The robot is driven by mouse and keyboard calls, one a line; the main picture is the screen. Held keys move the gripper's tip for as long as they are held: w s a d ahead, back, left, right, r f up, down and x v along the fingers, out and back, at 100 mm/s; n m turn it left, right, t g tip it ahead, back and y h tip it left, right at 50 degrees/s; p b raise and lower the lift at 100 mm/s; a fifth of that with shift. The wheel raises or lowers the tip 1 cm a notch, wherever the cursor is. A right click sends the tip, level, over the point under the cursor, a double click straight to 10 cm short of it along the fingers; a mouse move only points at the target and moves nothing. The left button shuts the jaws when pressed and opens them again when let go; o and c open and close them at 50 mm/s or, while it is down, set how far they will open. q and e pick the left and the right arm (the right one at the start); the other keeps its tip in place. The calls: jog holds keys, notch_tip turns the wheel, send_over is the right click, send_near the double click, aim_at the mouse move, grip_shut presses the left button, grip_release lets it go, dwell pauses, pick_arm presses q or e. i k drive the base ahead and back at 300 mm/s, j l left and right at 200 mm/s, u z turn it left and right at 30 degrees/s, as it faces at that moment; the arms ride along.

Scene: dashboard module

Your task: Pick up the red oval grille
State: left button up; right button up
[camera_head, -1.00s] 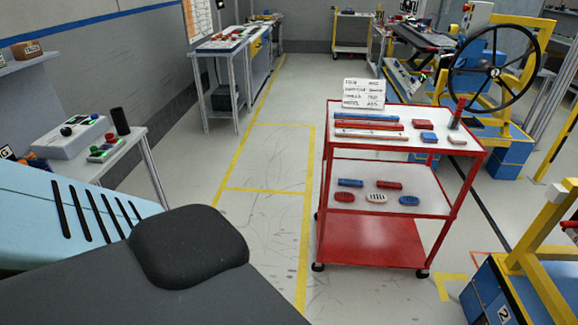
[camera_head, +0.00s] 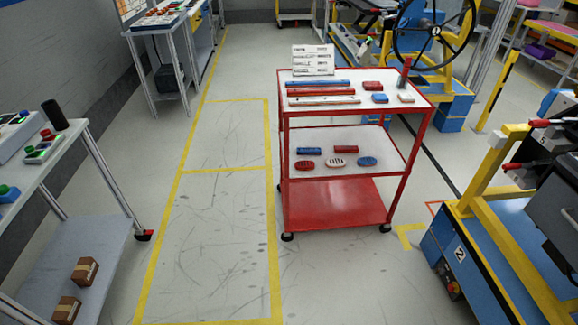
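The red oval grille (camera_head: 304,165) lies on the middle shelf of the red cart (camera_head: 282,200), at the shelf's front left. A white oval grille (camera_head: 336,162) lies just right of it, and a blue oval grille (camera_head: 367,161) further right. A blue block (camera_head: 309,151) and a red block (camera_head: 346,149) lie behind the grilles. Neither of my grippers is in view.
The cart's top holds bars, small blocks and a sign (camera_head: 313,61). A workbench (camera_head: 42,175) stands at left, with boxes (camera_head: 85,270) below. A blue and yellow stand (camera_head: 470,262) is at right. Floor before the cart (camera_head: 215,240) is clear.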

aim_at(302, 165)
jog(key=i+j+u, duration=0.1)
jog(key=i+u, duration=0.15)
jog(key=i, duration=1.7)
